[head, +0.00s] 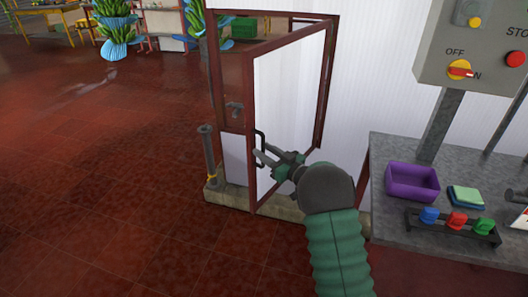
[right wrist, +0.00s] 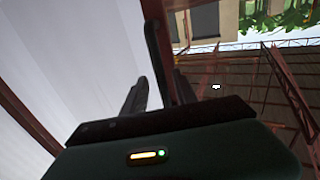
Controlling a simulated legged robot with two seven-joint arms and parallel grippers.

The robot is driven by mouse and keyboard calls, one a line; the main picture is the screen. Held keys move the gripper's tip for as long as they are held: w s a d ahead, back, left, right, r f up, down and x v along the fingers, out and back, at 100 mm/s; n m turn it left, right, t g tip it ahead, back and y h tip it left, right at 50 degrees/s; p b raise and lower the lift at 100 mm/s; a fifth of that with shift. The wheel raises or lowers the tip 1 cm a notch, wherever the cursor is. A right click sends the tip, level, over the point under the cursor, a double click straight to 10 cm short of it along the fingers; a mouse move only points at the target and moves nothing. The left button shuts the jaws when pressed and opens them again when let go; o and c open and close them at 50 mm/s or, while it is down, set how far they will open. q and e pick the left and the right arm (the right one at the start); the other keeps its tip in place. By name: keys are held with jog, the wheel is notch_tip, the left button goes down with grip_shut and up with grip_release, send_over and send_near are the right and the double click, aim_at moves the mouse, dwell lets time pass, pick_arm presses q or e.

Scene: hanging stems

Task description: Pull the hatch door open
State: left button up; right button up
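The hatch door (head: 285,100) is a pale panel in a dark red frame. It stands swung out from its doorway (head: 214,75), hinged on the right side, with a gap at the left. A dark bar handle (head: 260,138) sits at the door's free edge. My right gripper (head: 259,157) is at the handle's lower part. In the right wrist view the handle (right wrist: 158,45) runs between the two spread fingers (right wrist: 160,88), with a gap visible beside the left finger. Firm contact cannot be seen. My left gripper is not in view.
A short dark post (head: 208,152) stands left of the doorway on a low sill (head: 228,197). At right, a grey table (head: 390,150) holds a purple bin (head: 412,181) and colored knobs (head: 456,221), below a control box (head: 440,60). Tiled floor at left is clear.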

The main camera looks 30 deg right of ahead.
jog(key=shift+w+a+r, duration=0.15)
jog(key=shift+w+a, duration=0.3)
jog(key=shift+d, duration=0.3)
jog(key=c, duration=0.5)
jog(key=shift+c, duration=0.9)
grip_shut()
jog(key=shift+a, duration=0.1)
